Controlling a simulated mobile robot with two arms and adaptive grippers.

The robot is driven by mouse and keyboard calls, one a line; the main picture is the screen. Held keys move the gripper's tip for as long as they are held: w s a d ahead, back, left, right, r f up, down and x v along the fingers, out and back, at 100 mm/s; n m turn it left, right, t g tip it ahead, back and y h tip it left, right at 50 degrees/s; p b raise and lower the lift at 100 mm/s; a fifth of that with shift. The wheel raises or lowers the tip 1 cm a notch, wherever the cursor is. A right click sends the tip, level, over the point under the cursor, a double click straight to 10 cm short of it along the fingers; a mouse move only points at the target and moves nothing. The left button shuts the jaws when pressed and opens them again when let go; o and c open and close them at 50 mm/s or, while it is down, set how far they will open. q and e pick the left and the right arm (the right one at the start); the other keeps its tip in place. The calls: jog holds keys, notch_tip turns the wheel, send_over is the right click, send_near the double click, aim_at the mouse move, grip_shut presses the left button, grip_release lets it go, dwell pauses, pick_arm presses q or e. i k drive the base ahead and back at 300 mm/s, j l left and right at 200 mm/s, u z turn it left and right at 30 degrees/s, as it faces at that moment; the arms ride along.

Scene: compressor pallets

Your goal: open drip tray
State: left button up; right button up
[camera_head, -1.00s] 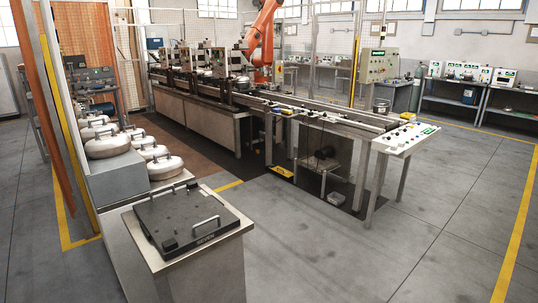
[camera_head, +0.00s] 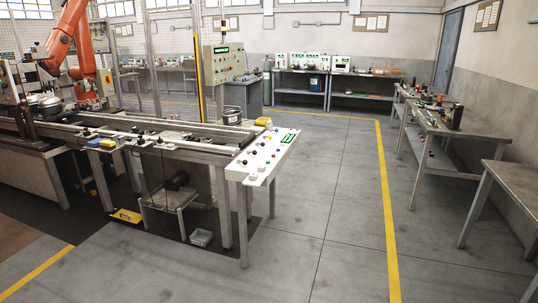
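Neither of my grippers shows in the head view. I cannot identify a drip tray with certainty here. A small light grey tray-like box (camera_head: 201,237) lies on the floor under the conveyor line, and its details are too small to tell. The black lidded unit with handles from the earlier frame is out of view.
A conveyor line (camera_head: 190,150) with a sloped button panel (camera_head: 265,160) stands at left. An orange robot arm (camera_head: 68,35) is behind it. Workbenches (camera_head: 440,135) line the right wall. Grey floor (camera_head: 330,235) lies clear between, crossed by a yellow line (camera_head: 386,200).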

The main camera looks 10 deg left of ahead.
aim_at(184, 194)
jog(key=i+u, duration=0.7)
jog(key=i, duration=0.2)
jog(key=i+l+u, duration=0.35)
jog(key=i+j, duration=0.1)
